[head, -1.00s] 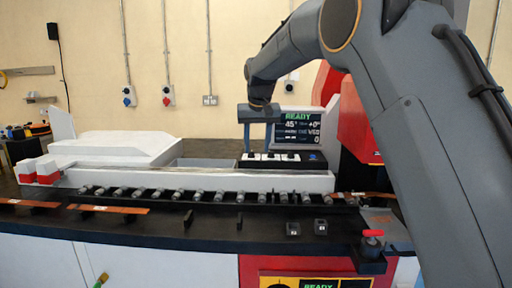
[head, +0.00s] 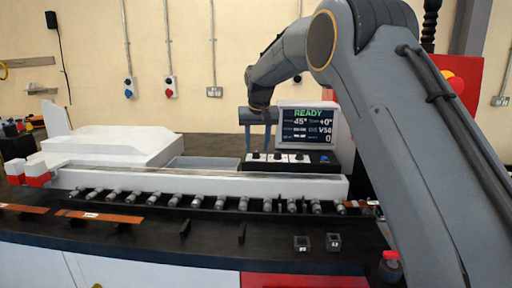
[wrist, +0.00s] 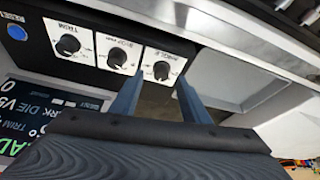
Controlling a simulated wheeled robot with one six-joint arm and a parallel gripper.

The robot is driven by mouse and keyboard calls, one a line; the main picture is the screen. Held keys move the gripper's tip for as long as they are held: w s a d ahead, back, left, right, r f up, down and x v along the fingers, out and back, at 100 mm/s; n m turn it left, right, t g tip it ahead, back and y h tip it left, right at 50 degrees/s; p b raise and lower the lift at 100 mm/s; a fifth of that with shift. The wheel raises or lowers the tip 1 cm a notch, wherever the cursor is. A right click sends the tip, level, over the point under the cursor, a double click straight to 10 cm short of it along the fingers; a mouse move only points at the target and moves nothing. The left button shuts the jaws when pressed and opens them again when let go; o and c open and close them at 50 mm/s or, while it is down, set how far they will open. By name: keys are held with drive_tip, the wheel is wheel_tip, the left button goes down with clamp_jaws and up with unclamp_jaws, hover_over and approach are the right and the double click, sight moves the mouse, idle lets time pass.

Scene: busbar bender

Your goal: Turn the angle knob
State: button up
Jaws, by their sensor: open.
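The angle knob (wrist: 161,70) is a black round knob on a white plate labelled ANGLE, at the right end of a row of knobs in the wrist view. In the head view it is the leftmost knob (head: 256,155) on the dark control panel (head: 320,168). My gripper (wrist: 160,76) is open and empty. Its two blue-grey fingers appear on either side of the angle knob in the wrist view. In the head view my gripper (head: 258,148) points down just above the knob. Contact cannot be told.
Two more knobs, the middle one (wrist: 118,57) and the trim knob (wrist: 67,45), sit beside it, then a blue button (wrist: 16,32). The display (head: 308,126) behind reads READY and 45°. A white rail (head: 200,183) and a roller row run in front.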

sight(256, 155)
drive_tip(key=shift+x, duration=1.2)
drive_tip(key=shift+a, duration=0.1)
drive_tip(key=c, duration=1)
